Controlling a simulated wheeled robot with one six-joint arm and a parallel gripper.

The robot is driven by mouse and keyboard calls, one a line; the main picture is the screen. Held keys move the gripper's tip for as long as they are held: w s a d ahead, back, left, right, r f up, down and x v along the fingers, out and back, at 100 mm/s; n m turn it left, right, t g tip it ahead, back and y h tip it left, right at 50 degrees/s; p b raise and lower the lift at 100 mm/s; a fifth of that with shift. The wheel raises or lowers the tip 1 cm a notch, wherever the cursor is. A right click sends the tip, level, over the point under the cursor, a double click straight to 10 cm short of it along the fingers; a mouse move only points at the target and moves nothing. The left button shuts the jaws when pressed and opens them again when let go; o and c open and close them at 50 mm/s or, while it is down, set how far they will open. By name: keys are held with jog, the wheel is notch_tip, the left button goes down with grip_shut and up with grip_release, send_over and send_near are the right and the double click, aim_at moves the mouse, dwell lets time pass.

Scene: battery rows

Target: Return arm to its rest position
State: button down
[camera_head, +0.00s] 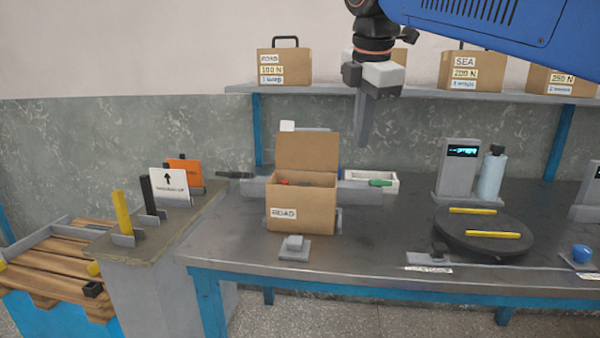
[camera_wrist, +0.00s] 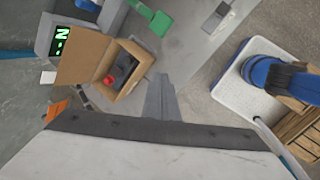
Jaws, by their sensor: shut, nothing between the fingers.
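My gripper (camera_head: 363,120) hangs from my blue arm at the upper middle of the head view, above the back of the table and clear of it. Its fingers are together, point down and hold nothing. In the wrist view the shut fingers (camera_wrist: 162,95) show at the centre. The open cardboard box labelled ROAD (camera_head: 300,212) stands on the table, below and left of my gripper. In the wrist view the box (camera_wrist: 131,90) has its flap up, with a red item and dark items inside.
The grey table (camera_head: 380,250) carries a black round turntable (camera_head: 485,232) with two yellow bars, and a grey device with a screen (camera_head: 460,168). A shelf (camera_head: 420,92) with labelled cases runs behind my gripper. A wooden pallet (camera_head: 50,262) lies at left.

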jog(key=s+d+f+m, duration=0.5)
jog(key=s+f+m, duration=0.2)
jog(key=f, duration=0.4)
jog(key=s+d+f+m, duration=0.6)
jog(key=s+f+m, duration=0.1)
jog(key=f, duration=0.5)
jog(key=s+d+f+m+t, duration=0.1)
jog(key=s+d+f+m, duration=0.4)
jog(key=f, duration=0.6)
jog(key=s+m, duration=0.2)
jog(key=shift+s+d+f+m, duration=0.3)
jog(key=shift+s+d+m, duration=0.05)
jog(key=shift+d+m, duration=0.05)
